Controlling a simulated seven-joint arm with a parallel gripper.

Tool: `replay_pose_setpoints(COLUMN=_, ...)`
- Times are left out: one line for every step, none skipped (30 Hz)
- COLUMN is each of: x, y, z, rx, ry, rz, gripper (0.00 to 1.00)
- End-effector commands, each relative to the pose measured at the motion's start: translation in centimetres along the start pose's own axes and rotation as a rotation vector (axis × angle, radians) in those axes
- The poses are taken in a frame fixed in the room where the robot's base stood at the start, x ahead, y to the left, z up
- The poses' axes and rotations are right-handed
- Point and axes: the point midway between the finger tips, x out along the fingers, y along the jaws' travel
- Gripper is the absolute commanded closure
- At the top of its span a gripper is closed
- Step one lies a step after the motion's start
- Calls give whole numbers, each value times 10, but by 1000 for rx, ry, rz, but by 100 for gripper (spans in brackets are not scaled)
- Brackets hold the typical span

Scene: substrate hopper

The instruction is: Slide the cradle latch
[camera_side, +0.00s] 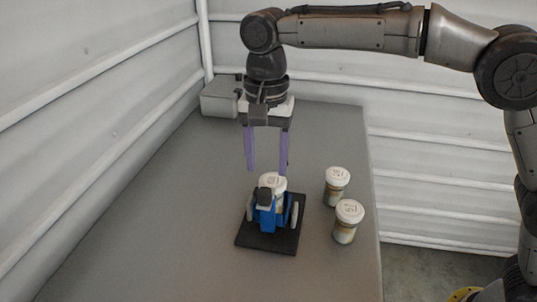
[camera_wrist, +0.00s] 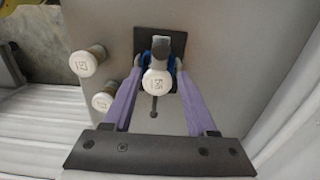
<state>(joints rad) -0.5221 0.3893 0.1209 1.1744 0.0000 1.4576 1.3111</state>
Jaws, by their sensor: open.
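A blue cradle (camera_side: 266,221) stands on a black base plate (camera_side: 250,240) on the grey table. A white-lidded jar (camera_side: 274,181) sits in the cradle; its lid (camera_wrist: 157,84) also shows in the wrist view. In the wrist view the fingers (camera_wrist: 158,90) appear either side of the jar.
Two more white-lidded jars stand right of the cradle, one farther back (camera_side: 337,187) and one nearer (camera_side: 346,222), close to the table's right edge. A grey box (camera_side: 220,97) is at the back left corner. The table (camera_side: 170,220) left of the cradle is clear.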

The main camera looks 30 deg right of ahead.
Motion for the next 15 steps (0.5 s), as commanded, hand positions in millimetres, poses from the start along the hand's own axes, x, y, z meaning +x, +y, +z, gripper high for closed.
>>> replay_pose_setpoints(x=0, y=0, z=6, rx=-2, ry=0, rz=1, gripper=43)
replay_pose_setpoints(x=0, y=0, z=9, rx=-1, ry=0, rz=1, gripper=43)
replay_pose_setpoints(x=0, y=0, z=14, rx=-3, ry=0, rz=1, gripper=43)
replay_pose_setpoints(x=0, y=0, z=18, rx=-3, ry=0, rz=0, gripper=43)
replay_pose_setpoints(x=0, y=0, z=21, rx=-3, ry=0, rz=0, gripper=43)
replay_pose_setpoints(x=4, y=1, z=23, rx=0, ry=0, rz=2, gripper=43)
replay_pose_setpoints(x=8, y=1, z=22, rx=1, ry=0, rz=3, gripper=43)
replay_pose_setpoints(x=12, y=1, z=21, rx=2, ry=-1, rz=3, gripper=43)
replay_pose_setpoints(x=17, y=1, z=21, rx=2, ry=0, rz=2, gripper=43)
replay_pose_setpoints(x=20, y=1, z=21, rx=2, ry=-1, rz=3, gripper=43)
replay_pose_setpoints(x=24, y=1, z=21, rx=2, ry=0, rz=2, gripper=43)
replay_pose_setpoints(x=28, y=1, z=21, rx=2, ry=0, rz=2, gripper=43)
replay_pose_setpoints(x=31, y=1, z=21, rx=2, ry=0, rz=2, gripper=43)
replay_pose_setpoints(x=34, y=1, z=21, rx=2, ry=0, rz=1, gripper=43)
replay_pose_setpoints(x=38, y=1, z=21, rx=2, ry=0, rz=2, gripper=43)
